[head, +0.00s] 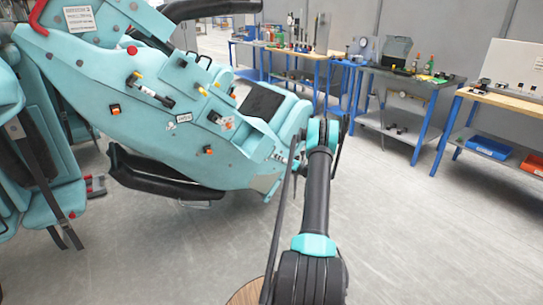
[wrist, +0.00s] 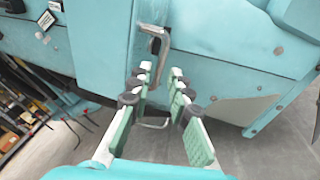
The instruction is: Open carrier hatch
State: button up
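The teal carrier (head: 150,95) fills the left of the head view, with its lower nose end close to the end of my arm. In the wrist view its teal side panel (wrist: 230,50) lies close ahead. A grey bar handle (wrist: 163,45) stands out from the panel, and its lower end reaches between my fingertips. My gripper (wrist: 161,75) is open, with one padded finger on each side of that end. I cannot tell whether either finger touches it. Which panel is the hatch is not clear. In the head view my gripper is not clearly visible beyond the arm.
Blue-legged workbenches (head: 400,75) with tools stand along the back and right. A black padded bar (head: 160,182) sticks out below the carrier. A round wooden top (head: 246,292) shows at the bottom beside my arm. The grey floor (head: 420,230) at the right is clear.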

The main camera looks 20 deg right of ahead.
jog(key=shift+x, duration=2.75)
jog(key=shift+c, duration=0.3)
grip_shut()
